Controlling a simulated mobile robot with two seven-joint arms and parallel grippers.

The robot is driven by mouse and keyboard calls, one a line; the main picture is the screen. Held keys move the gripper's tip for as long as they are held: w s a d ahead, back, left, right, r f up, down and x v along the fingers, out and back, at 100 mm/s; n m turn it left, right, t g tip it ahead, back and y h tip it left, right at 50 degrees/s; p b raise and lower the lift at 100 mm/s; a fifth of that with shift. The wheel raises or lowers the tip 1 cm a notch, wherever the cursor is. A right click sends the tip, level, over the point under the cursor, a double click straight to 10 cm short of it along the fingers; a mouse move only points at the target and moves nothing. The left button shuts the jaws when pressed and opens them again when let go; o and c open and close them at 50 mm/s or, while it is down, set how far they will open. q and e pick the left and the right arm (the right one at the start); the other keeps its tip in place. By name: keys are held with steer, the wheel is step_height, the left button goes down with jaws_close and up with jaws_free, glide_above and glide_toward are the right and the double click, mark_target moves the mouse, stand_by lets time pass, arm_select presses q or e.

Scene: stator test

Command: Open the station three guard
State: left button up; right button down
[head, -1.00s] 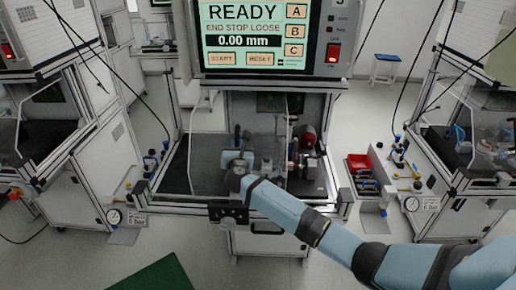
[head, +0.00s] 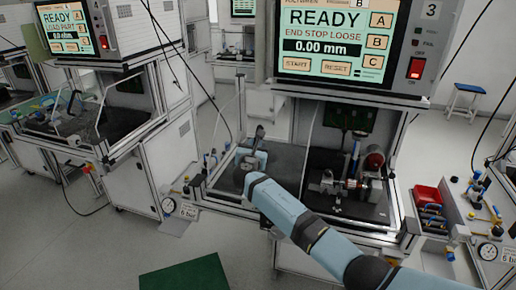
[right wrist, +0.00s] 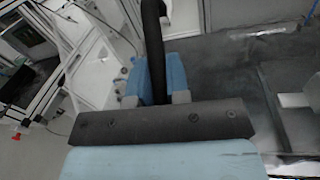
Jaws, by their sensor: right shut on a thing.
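Station three (head: 380,92) stands in front of me with its screen reading READY, END STOP LOOSE, 0.00 mm. Its guard is see-through and hard to make out; a pale upright edge (head: 308,140) seems to be its right side. The right half of the bay looks uncovered, with the metal fixture (head: 343,186) in plain sight. My right gripper (head: 253,152) is at the left part of the bay. In the right wrist view its fingers (right wrist: 156,98) are shut on a dark upright handle (right wrist: 153,45). My left gripper is out of view.
A red bin (head: 427,198) and a pressure gauge (head: 489,252) are right of the station. Another station (head: 85,125) stands to the left, with a gauge (head: 168,205) between. A green mat (head: 185,276) lies on the floor; the floor around it is clear.

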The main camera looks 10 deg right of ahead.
steer(key=c, duration=1.4)
jaws_free()
steer(key=shift+s, duration=0.1)
steer(key=v, duration=1.3)
steer(key=shift+s+a, duration=0.15)
steer(key=shift+s, duration=0.15)
